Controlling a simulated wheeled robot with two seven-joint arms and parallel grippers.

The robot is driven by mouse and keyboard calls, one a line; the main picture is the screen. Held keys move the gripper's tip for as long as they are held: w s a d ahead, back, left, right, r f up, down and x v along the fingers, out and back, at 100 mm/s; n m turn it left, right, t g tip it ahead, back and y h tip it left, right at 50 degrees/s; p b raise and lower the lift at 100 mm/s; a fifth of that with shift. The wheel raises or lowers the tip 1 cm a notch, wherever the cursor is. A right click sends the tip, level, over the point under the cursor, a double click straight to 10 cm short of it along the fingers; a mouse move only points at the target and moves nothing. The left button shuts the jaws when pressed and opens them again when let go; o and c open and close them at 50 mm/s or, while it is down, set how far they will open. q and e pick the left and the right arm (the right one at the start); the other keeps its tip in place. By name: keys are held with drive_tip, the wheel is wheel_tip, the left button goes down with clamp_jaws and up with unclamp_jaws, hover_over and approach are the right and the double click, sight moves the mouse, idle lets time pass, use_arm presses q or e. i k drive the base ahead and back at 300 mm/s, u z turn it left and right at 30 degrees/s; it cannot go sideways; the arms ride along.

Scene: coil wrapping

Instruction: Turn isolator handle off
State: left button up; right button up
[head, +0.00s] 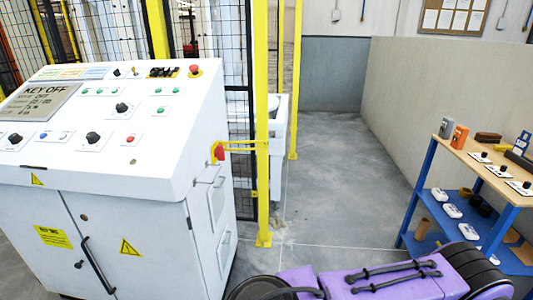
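A red handle (220,153) with yellow beside it sits on the right side face of the white control cabinet (150,215), near its upper front edge; I take it for the isolator handle. It is small and seen from the side, so I cannot tell its exact turned position. The cabinet's display (38,103) reads "KEY OFF". Neither of my grippers shows. A purple link of my own arm with black cables crosses the bottom right, and nothing of mine touches the handle.
A yellow post (263,130) and black mesh fence stand just right of the cabinet. A blue-framed shelf (408,210) with small devices stands at the right. The grey floor (335,185) between them is clear, back to the grey wall panels (430,100).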

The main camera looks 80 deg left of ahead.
sight(219, 151)
drive_tip(key=u, duration=3.7)
drive_tip(key=k, duration=0.25)
drive_tip(key=z, duration=1.35)
drive_tip(key=i, duration=0.9)
drive_tip(key=z, duration=0.05)
